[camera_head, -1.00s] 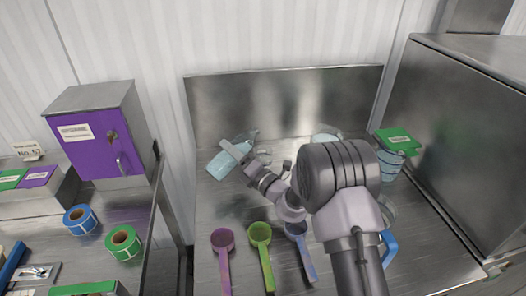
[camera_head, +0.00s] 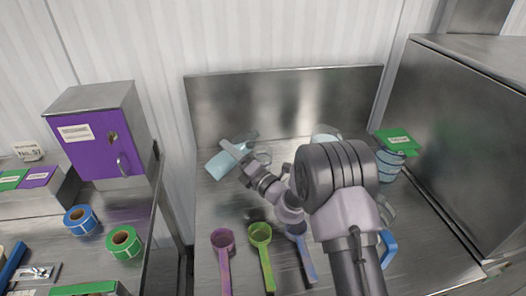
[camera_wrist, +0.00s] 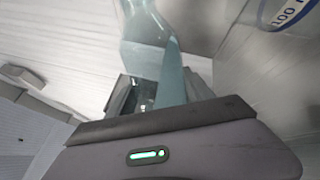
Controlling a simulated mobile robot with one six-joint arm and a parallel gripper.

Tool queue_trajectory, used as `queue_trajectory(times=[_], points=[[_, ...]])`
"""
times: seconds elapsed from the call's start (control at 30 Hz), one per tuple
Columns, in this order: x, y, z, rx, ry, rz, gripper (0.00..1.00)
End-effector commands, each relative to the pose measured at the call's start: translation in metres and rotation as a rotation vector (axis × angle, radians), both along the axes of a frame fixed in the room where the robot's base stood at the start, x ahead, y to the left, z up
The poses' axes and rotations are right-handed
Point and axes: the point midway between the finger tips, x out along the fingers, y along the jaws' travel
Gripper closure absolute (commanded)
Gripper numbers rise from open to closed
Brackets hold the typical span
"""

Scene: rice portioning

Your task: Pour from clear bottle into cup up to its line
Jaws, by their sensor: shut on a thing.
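My gripper (camera_head: 240,155) is shut on the clear bottle (camera_head: 220,165), which holds pale blue contents and is tilted far over to one side. In the wrist view the bottle (camera_wrist: 147,45) stands out between the jaws (camera_wrist: 148,95). In the wrist view a clear vessel with a blue-edged "100" mark (camera_wrist: 288,12) is at the upper right, cut by the frame edge. I cannot tell whether anything is flowing or how full the cup is.
Purple (camera_head: 223,241), green (camera_head: 260,236) and blue-grey (camera_head: 299,232) scoops lie in front of the arm. A purple-doored cabinet (camera_head: 103,140) is at the left.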

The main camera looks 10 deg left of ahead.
Motion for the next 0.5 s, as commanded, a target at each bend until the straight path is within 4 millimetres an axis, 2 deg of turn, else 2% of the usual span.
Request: queue_trajectory(times=[0.5], points=[[-0.0005,0.0007,0.0012,0.027,0.026,0.000,1.00]])
